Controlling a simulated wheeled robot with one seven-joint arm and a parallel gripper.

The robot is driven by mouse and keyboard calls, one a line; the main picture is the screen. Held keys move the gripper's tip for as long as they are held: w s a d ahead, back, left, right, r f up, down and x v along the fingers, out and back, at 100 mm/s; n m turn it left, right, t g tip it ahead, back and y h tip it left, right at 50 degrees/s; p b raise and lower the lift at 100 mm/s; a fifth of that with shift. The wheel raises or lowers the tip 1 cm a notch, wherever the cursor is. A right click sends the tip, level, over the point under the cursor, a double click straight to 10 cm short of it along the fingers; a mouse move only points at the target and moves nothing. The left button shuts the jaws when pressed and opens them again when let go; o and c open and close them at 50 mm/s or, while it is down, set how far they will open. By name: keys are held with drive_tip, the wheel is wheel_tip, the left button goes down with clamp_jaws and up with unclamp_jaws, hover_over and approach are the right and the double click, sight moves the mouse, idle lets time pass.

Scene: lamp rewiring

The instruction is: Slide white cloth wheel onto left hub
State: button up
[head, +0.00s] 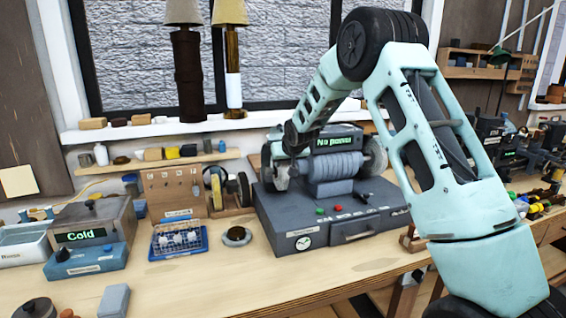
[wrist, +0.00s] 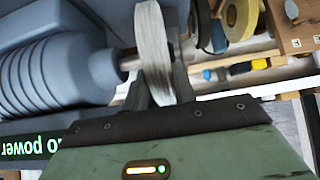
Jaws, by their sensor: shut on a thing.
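The white cloth wheel (wrist: 152,45) is a pale grey-white disc seen nearly edge-on in the wrist view. My gripper (wrist: 160,92) is shut on its rim. The wheel stands at the end of the left hub (wrist: 129,60), a short shaft from the grey ribbed motor (wrist: 45,75). The wheel's face meets or nearly meets the hub; I cannot tell how far it is on. In the head view, the wheel (head: 279,172) shows at the motor's left end, partly hidden by my gripper (head: 287,152). Another pale wheel (head: 374,154) sits at the right end.
The polishing machine's base (head: 335,215) has buttons and a drawer; its display (head: 333,141) reads "No power". A wooden rack (head: 228,208) with a yellow-faced wheel (head: 243,188) and a dark wheel stands left. A blue tray (head: 178,241) is in front.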

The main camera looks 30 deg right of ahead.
drive_tip(key=shift+d, duration=0.15)
drive_tip(key=o, duration=0.9)
drive_tip(key=shift+o, duration=0.2)
drive_tip(key=shift+s, duration=0.1)
drive_tip(key=b+v, duration=0.4)
drive_tip(key=v, duration=1.3)
drive_tip(key=shift+r, duration=0.2)
drive_tip(key=shift+s, duration=0.1)
